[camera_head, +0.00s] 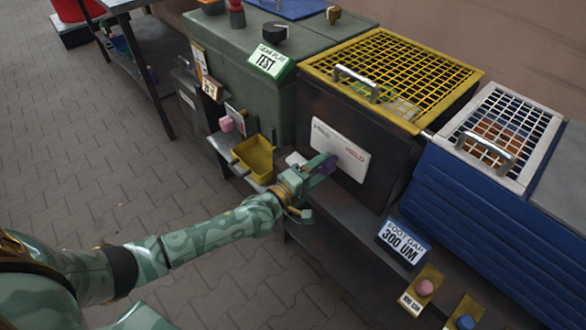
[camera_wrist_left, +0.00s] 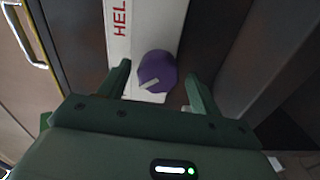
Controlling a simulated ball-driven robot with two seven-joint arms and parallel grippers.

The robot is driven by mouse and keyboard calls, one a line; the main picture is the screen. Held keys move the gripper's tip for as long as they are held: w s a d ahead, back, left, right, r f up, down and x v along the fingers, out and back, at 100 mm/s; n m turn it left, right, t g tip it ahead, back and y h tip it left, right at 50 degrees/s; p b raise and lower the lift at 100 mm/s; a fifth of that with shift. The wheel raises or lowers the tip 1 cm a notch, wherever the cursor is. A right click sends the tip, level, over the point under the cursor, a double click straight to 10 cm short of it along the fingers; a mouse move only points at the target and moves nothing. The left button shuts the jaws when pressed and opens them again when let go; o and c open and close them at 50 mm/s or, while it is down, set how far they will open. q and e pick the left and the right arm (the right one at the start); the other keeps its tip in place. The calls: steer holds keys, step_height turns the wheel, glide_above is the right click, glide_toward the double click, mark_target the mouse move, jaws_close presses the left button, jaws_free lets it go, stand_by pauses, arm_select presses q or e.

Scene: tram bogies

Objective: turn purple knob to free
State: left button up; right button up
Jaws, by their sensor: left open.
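The purple knob (camera_wrist_left: 157,72) sits on a white plate (camera_head: 341,150) on the front of the dark box. Red lettering reading HELD shows at the plate's right, and fainter, hard-to-read lettering at its left. A pale pointer mark on the knob slants across its lower part in the left wrist view. My left gripper (camera_wrist_left: 158,76) is open, one finger on each side of the knob, with visible gaps. In the head view the left gripper (camera_head: 318,172) partly hides the knob (camera_head: 328,166). My right gripper is out of view.
A yellow grid lid (camera_head: 400,75) with a metal handle tops the dark box. A yellow tray (camera_head: 253,158) and a pink knob (camera_head: 226,124) are to the left. A 300 UM sign (camera_head: 402,243) and pink and blue knobs are lower right. Paved floor lies at left.

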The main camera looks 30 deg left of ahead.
arm_select(q)
steer(key=p+v, duration=0.3)
steer(key=v, duration=1.1)
steer(key=shift+s, duration=0.3)
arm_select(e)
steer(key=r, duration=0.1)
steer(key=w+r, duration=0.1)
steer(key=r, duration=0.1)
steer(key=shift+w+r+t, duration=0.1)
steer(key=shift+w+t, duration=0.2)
arm_select(q)
steer(key=shift+a+r, duration=0.1)
